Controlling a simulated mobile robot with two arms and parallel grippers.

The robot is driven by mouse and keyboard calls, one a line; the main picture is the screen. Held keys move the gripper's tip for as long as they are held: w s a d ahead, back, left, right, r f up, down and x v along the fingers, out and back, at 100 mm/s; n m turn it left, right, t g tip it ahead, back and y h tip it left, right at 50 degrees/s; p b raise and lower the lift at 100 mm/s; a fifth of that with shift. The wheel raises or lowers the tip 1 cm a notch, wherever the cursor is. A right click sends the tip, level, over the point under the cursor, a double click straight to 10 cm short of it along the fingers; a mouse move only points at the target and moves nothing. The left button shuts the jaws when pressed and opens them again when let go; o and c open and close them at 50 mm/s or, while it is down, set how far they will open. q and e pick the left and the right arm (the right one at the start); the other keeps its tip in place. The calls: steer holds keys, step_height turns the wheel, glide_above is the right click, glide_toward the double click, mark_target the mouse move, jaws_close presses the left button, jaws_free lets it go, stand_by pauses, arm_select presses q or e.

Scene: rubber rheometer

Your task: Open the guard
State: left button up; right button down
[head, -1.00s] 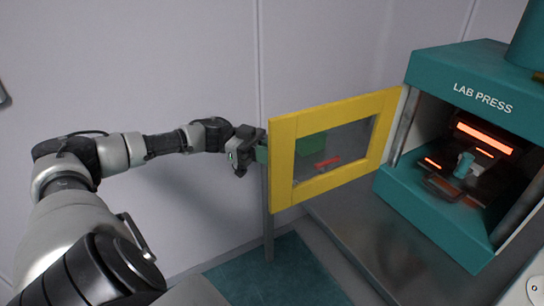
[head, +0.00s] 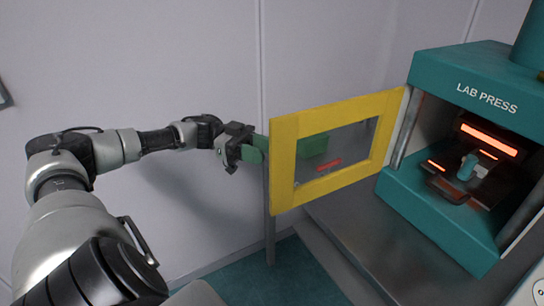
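The guard (head: 284,165) is a yellow frame with a clear window. It stands swung out to the left from the front of the teal lab press (head: 447,68), so the press opening is uncovered. My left gripper (head: 240,150) is just left of the guard's free edge, beside a green piece (head: 260,146) that sticks out there. I cannot tell whether its fingers touch that piece or how far apart they are. My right gripper is not in view.
Inside the press, orange-glowing heated parts (head: 489,139) and a small teal cylinder (head: 467,167) show. A grey bench top (head: 345,230) lies below the guard. Through the window a green block (head: 314,146) and a red item (head: 328,165) show. A pale wall (head: 180,60) stands behind my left arm.

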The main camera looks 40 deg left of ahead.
arm_select(q)
steer(key=b+v, duration=0.1)
steer(key=v, duration=0.6)
steer(key=shift+a, duration=0.1)
